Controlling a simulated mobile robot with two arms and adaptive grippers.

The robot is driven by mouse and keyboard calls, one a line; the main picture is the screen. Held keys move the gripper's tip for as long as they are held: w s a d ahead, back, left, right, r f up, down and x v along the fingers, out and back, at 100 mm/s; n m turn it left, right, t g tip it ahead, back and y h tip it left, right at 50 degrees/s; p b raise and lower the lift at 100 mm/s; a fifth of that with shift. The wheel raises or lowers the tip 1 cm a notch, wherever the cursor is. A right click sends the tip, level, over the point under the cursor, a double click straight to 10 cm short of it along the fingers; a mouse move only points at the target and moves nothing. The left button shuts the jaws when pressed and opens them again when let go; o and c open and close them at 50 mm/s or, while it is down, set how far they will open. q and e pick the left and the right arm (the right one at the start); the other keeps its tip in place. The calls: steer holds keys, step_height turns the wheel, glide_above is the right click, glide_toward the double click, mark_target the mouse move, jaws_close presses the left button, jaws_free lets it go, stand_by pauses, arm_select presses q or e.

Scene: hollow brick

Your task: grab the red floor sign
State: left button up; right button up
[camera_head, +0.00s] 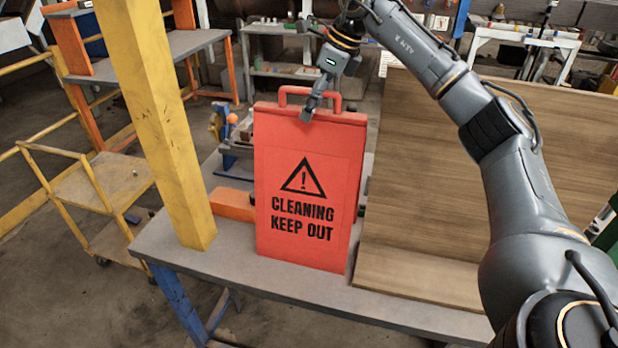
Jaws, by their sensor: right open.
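The red floor sign (309,190) stands upright on a grey-topped workbench (235,272) in the middle of the view. It carries a black warning triangle and the words CLEANING KEEP OUT. Its loop handle (308,90) rises from the top edge. My right arm comes in from the right, and my right gripper (307,115) is open at the sign's top edge, overlapping the handle in the picture. I cannot tell whether a finger touches the sign. The far side of the gripper is partly hidden. My left gripper is not in view.
A yellow post (158,125) stands at the bench's left side, close to the sign. A brown wooden panel (470,170) is just right of the sign. An orange block (232,204) lies behind its left edge. A yellow cart (100,190) stands on the floor at left.

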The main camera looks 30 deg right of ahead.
steer(key=shift+x, duration=1.4)
jaws_close()
steer(key=shift+r, duration=0.1)
steer(key=shift+r, duration=0.1)
